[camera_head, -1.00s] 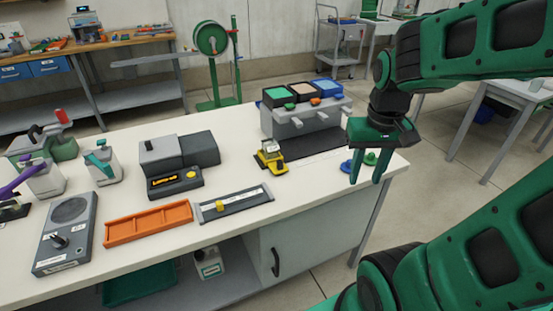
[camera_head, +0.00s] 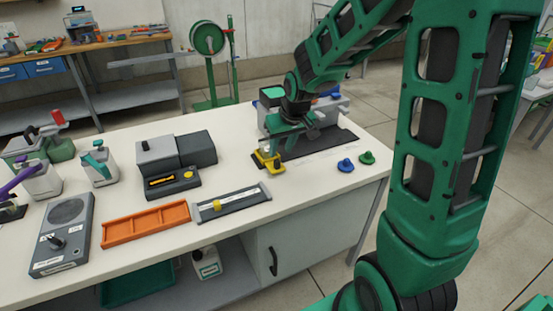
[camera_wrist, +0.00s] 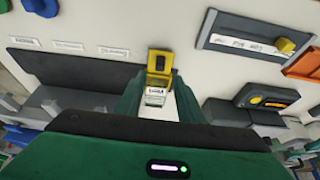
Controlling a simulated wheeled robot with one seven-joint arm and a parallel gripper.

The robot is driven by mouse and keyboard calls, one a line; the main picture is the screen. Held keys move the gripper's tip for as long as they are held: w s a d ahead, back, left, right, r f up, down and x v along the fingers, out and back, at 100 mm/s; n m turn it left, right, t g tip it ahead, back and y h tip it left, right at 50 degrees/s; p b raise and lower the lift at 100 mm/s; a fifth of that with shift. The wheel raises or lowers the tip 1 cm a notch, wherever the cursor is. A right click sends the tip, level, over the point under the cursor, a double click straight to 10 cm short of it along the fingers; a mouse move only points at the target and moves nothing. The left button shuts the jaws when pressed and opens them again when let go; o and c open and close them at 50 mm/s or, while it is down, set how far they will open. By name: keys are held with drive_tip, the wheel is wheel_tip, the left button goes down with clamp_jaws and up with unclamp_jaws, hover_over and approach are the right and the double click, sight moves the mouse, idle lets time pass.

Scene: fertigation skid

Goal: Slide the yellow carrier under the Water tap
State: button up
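The yellow carrier (camera_head: 264,161) stands on the bench at the left end of a dark strip, in front of the grey tap unit (camera_head: 333,118). In the wrist view the carrier (camera_wrist: 160,62) is just beyond my fingertips, with a small white-labelled container (camera_wrist: 155,97) on it. My gripper (camera_head: 279,148) is low over the bench, right at the carrier; its fingers (camera_wrist: 158,88) are spread, with white showing between them. I cannot tell whether they touch the carrier. My arm hides much of the tap unit. Three bench labels (camera_wrist: 68,46) are too small to read.
Blue (camera_head: 346,165) and green (camera_head: 367,158) knobbed pieces lie at the bench's right. Left of the carrier are a grey slide plate (camera_head: 235,204), an orange tray (camera_head: 146,224) and a dark device (camera_head: 172,183). The dark strip (camera_head: 325,143) right of the carrier looks clear.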

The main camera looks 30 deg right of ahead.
sight(277, 160)
drive_tip(key=x, duration=0.6)
drive_tip(key=shift+w+f, duration=0.15)
drive_tip(key=shift+f, duration=0.1)
clamp_jaws()
